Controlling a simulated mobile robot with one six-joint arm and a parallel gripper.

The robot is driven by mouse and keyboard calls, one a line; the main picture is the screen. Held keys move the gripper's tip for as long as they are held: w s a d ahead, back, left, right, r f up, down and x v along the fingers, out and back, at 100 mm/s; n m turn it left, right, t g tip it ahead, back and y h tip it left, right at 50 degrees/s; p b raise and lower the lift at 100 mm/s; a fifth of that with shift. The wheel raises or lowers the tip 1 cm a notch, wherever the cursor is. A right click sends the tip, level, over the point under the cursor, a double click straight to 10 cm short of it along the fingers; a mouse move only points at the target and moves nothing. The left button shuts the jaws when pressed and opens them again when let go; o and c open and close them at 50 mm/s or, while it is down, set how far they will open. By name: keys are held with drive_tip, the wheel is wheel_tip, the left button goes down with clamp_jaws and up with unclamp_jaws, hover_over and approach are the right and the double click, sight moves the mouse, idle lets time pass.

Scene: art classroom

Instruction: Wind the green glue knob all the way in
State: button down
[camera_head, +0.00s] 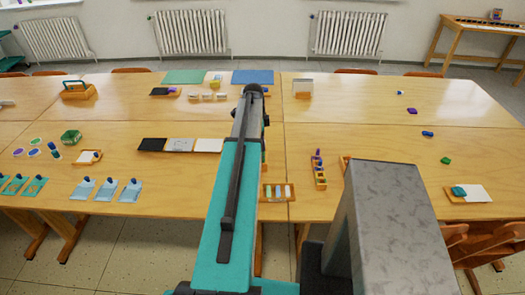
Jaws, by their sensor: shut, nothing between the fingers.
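A small orange tray (261,197) lies near the front edge of the table, just right of my arm. It holds several small pale sticks, and one (267,191) looks greenish. They are too small to tell whether any is a glue stick or which has a green knob. How far any knob is wound cannot be made out. My arm reaches forward over the middle of the table, covering part of it. Its dark far end shows above the table, but my gripper's fingers do not show.
Right of the tray stands a narrow yellow rack (320,183) with coloured pieces. A green block (446,160) and a tray with a teal pad and white sheet (478,193) lie at the right. Black, grey and white sheets lie left of my arm. The right table (370,120) is mostly clear.

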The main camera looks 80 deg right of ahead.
drive_tip(key=shift+r, duration=0.5)
idle(0.3)
drive_tip(key=c, duration=0.8)
unclamp_jaws()
drive_tip(key=shift+o, duration=0.2)
